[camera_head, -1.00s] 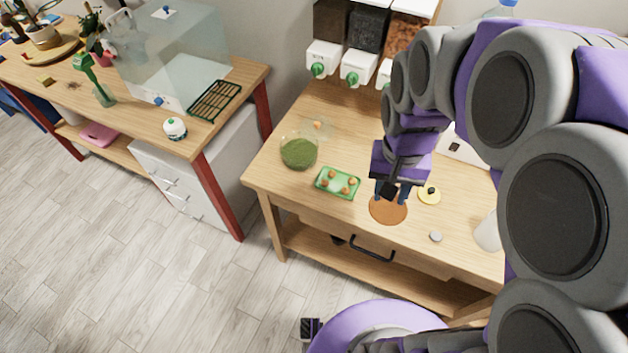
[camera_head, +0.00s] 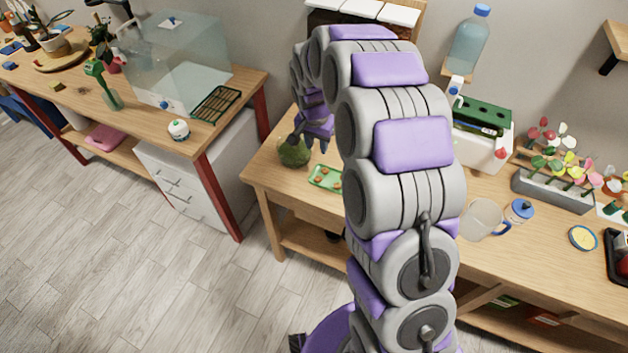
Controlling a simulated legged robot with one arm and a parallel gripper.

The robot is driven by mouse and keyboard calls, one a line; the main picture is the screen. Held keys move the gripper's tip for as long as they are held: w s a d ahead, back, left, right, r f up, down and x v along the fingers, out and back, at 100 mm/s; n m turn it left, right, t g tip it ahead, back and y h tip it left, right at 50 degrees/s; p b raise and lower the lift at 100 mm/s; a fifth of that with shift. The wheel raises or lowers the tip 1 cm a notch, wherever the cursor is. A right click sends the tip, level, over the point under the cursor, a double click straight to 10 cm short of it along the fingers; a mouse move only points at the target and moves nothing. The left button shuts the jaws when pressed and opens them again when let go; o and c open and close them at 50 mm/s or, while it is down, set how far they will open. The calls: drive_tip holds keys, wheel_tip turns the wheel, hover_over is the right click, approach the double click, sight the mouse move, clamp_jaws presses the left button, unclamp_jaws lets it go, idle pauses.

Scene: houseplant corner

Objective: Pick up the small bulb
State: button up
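Several small brownish bulbs (camera_head: 323,182) lie in the green tray (camera_head: 315,184) on the wooden bench. My arm hides the tray's right part, and I cannot tell which bulb is the small one. My gripper (camera_head: 315,148) is above the bench, up and left of the tray, close to the round bowl of green material (camera_head: 293,155). Its two fingers point down and look apart, with nothing visible between them. I cannot tell whether it touches the bowl.
My arm covers the middle of the bench. To the right are a clear mug (camera_head: 484,219), a blue-lidded jar (camera_head: 519,211) and a grey flower planter (camera_head: 552,190). A left bench holds a glass tank (camera_head: 180,65), a green rack (camera_head: 216,104) and a white round pot (camera_head: 179,130).

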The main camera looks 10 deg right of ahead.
drive_tip(key=b, duration=0.2)
hover_over(318, 177)
wheel_tip(318, 177, down, 11)
drive_tip(key=shift+f, duration=0.1)
drive_tip(key=shift+f+b, duration=0.4)
drive_tip(key=shift+f, duration=2.3)
clamp_jaws()
